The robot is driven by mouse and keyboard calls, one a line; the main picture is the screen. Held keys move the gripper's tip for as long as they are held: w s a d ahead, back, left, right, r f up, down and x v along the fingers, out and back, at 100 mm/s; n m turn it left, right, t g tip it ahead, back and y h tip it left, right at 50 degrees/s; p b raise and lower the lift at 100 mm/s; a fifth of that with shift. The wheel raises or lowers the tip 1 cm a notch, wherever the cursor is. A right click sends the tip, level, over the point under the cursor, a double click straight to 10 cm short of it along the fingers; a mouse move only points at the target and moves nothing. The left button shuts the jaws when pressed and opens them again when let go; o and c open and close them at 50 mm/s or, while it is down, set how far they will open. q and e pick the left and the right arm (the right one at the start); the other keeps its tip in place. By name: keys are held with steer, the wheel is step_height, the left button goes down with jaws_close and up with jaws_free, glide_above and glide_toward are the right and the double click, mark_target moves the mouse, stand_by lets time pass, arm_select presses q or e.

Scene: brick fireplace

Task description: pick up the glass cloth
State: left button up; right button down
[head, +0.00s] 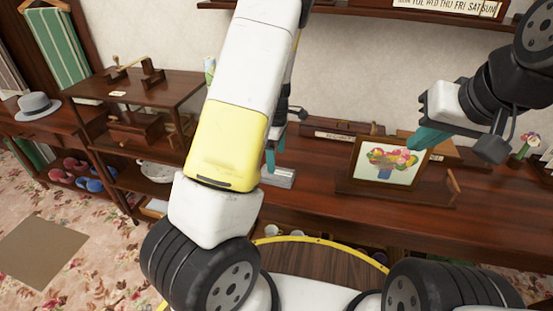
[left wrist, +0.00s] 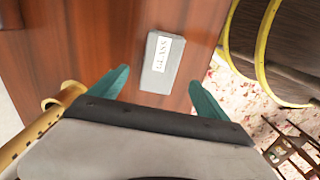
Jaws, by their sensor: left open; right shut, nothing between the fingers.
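The glass cloth (left wrist: 162,62) is a small grey folded block with a white "GLASS" label. In the left wrist view it lies on the dark red-brown wooden top, just beyond and between my fingertips, not gripped. In the head view the cloth (head: 278,178) shows partly, behind my left arm. My left gripper (left wrist: 160,88) is open, its two teal fingers spread on either side of the cloth's near end; in the head view my left gripper (head: 272,152) is mostly hidden by the arm. My right gripper (head: 430,138) is shut and empty, above the sideboard at the right.
A framed flower picture (head: 388,162) stands on the long wooden sideboard (head: 400,215), right of the cloth. A vase of flowers (head: 529,145) is at the far right. A tiered wooden stand (head: 130,95) and a grey hat (head: 38,105) are at left. Patterned carpet lies below.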

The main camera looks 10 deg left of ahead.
mark_target(277, 173)
arm_select(q)
steer(key=shift+a+f, duration=0.1)
steer(key=shift+f, duration=0.35)
steer(key=f, duration=0.7)
steer(key=shift+d, duration=0.2)
steer(key=c, duration=1.5)
